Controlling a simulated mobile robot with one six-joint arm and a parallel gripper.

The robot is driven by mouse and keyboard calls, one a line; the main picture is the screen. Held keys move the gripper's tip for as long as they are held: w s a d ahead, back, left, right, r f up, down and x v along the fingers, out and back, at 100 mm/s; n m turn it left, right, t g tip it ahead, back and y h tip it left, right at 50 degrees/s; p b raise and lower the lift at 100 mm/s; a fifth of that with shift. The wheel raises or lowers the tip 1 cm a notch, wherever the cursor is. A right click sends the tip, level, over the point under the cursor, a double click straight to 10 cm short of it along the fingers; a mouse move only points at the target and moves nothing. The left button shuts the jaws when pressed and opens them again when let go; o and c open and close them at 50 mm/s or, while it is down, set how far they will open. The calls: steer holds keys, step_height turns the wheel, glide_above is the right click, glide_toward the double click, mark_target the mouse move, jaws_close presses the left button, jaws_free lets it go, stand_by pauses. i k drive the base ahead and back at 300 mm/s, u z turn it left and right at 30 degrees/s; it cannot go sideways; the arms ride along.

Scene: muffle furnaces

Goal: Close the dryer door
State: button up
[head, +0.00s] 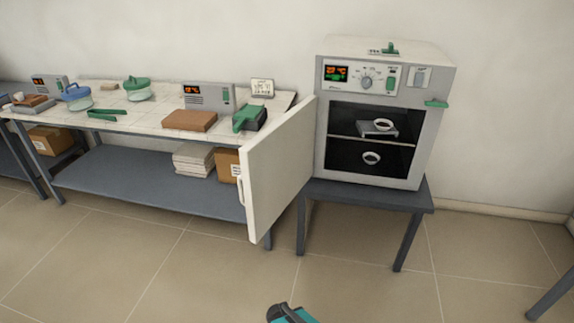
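The dryer (440,82) is a light grey box standing on a small dark table to the right. Its white door (281,165) stands wide open, swung out to the left and toward me, with a small handle (240,187) near its free edge. A dark and teal part at the bottom edge seems to be mine. I cannot make out my gripper's fingers in this view.
A long bench (60,124) left of the dryer carries controllers, a blue pot (77,97), a green-lidded pot (138,90) and a brown block (190,120). The open door stands in front of the bench's right end. The tiled floor (190,260) ahead is clear.

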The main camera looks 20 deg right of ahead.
mark_target(275, 164)
steer(key=u, duration=4.8)
steer(key=i, duration=0.1)
steer(key=z, duration=3.45)
steer(key=i, duration=1.9)
steer(key=z, duration=0.4)
